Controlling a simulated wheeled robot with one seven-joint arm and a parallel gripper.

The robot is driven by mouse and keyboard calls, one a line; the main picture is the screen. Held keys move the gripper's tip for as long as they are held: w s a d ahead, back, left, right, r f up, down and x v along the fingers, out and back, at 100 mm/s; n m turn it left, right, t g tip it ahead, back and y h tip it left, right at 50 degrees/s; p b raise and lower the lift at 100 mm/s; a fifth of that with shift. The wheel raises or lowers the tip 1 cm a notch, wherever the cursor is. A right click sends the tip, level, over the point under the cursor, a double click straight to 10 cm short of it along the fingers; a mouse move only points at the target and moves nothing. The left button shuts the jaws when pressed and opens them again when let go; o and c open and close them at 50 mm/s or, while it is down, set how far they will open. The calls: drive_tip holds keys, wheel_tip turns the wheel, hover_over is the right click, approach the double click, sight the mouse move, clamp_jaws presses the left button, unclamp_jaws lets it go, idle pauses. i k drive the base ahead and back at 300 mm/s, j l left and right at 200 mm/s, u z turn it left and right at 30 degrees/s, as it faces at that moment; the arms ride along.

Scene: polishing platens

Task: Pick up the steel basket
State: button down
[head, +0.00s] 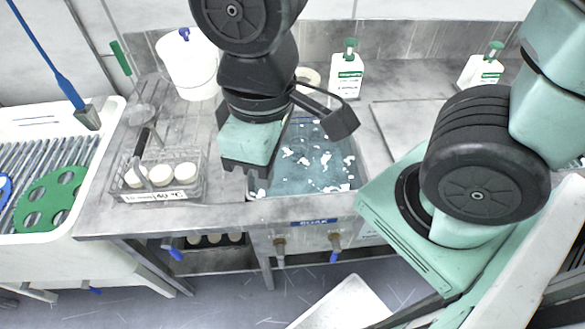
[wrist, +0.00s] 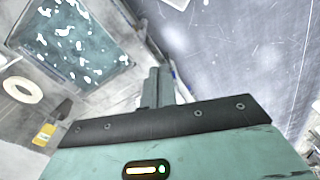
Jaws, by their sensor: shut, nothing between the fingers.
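The steel basket (head: 190,190) is a wire basket standing upright on the steel counter at left in the head view. It holds a few white round pieces and has a dark upright handle (head: 141,142) and a white label on its front. My gripper (head: 252,188) is to the right of the basket and apart from it, over the left edge of the water bath. Its fingers show together and empty in the wrist view (wrist: 160,87). The basket is not visible in the wrist view.
The bath (head: 318,165) holds bluish water with white floating bits. A white bucket (head: 186,68) and a green-handled tool (head: 122,58) stand behind the basket. A white bottle (head: 346,78) stands behind the bath. A white basin (head: 108,125) with a green perforated disc (head: 52,198) lies left.

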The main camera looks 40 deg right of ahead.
sight(151, 194)
drive_tip(key=i+j+z, duration=0.15)
drive_tip(key=j, duration=0.5)
drive_tip(key=i+j+z, duration=0.1)
drive_tip(key=j, duration=0.55)
drive_tip(key=i+j+z, duration=0.15)
drive_tip(key=j, duration=0.5)
drive_tip(key=j+z, duration=0.1)
drive_tip(key=j, duration=0.55)
